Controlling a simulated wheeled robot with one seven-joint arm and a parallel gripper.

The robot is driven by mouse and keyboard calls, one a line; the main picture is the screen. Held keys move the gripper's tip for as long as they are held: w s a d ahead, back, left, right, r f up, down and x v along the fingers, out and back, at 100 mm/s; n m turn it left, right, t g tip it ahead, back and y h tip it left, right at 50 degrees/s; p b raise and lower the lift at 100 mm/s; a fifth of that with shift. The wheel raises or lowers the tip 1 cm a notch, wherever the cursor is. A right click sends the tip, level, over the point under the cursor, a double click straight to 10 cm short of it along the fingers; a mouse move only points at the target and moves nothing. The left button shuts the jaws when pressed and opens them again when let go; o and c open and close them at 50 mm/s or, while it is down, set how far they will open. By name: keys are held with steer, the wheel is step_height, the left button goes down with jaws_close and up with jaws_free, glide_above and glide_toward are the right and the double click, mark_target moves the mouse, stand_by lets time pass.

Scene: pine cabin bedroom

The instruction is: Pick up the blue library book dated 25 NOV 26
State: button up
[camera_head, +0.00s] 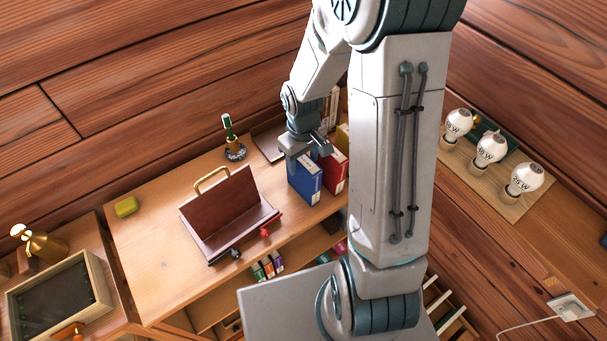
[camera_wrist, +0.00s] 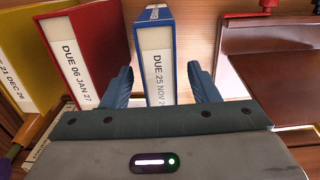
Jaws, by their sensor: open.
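The blue book (camera_wrist: 156,60) stands upright with its white label reading "DUE 25 NOV 2…", the end of the date being cut off. In the wrist view my gripper (camera_wrist: 166,86) is open, with one finger on each side of the blue book and a gap showing at least on the right. In the head view the blue book (camera_head: 305,182) stands on the desk, and my gripper (camera_head: 307,150) is over its top from above. I cannot tell whether the fingers touch it.
A red book (camera_wrist: 90,50) labelled "DUE 06 JAN 27" stands close on the left, with a yellow book (camera_wrist: 35,60) beyond it. A brown leather case (camera_wrist: 265,65) lies to the right; in the head view this open case (camera_head: 222,205) rests on the desk (camera_head: 150,265).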

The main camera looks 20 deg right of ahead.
jaws_close()
steer(key=shift+r, duration=0.1)
